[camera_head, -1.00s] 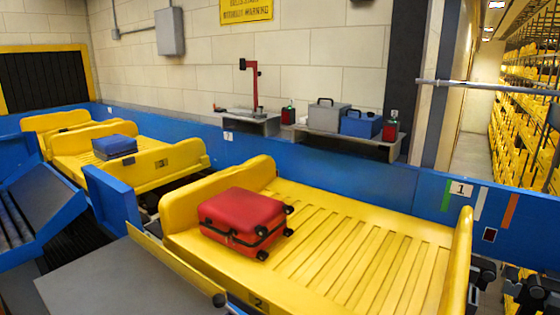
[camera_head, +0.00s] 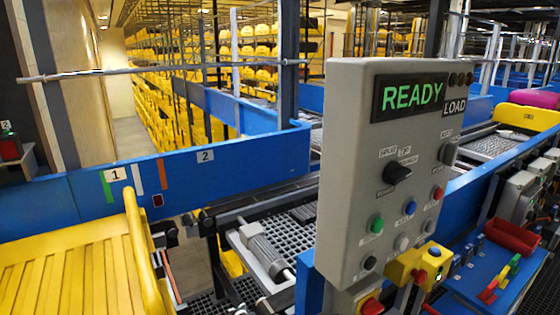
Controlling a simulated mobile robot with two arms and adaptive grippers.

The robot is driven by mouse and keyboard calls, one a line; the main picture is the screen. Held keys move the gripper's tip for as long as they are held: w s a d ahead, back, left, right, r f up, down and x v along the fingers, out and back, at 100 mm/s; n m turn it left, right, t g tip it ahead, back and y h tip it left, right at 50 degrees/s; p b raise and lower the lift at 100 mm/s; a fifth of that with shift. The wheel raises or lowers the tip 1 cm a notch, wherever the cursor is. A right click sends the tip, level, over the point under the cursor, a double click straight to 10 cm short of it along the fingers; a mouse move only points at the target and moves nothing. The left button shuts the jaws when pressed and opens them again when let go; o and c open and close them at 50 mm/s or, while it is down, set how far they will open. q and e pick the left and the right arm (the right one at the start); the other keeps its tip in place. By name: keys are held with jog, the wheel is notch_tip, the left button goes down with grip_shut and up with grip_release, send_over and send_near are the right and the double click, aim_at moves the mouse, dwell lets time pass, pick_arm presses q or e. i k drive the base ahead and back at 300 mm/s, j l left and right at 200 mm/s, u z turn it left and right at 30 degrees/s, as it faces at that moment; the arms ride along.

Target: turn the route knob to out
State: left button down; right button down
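A grey control panel (camera_head: 350,150) stands right of the middle, with a green READY display (camera_head: 412,95) and a LOAD label. A large black knob (camera_head: 397,173) sits below the display, with small labels around it that I cannot read surely. A second black knob (camera_head: 447,154) sits near the panel's right edge, also with small labels. I cannot tell for sure which one is the route knob, or its setting. Neither of my grippers is in view.
Below the knobs are green (camera_head: 376,224), blue (camera_head: 410,208) and red (camera_head: 437,193) buttons. A yellow box with a red button (camera_head: 420,265) juts out beneath the panel. A yellow tray (camera_head: 70,275) lies at left, and a blue rail (camera_head: 225,162) runs behind it.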

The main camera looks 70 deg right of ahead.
aim_at(393, 174)
jog(key=k+l+z, duration=0.1)
jog(key=z, duration=2.6)
jog(key=i+l, duration=0.05)
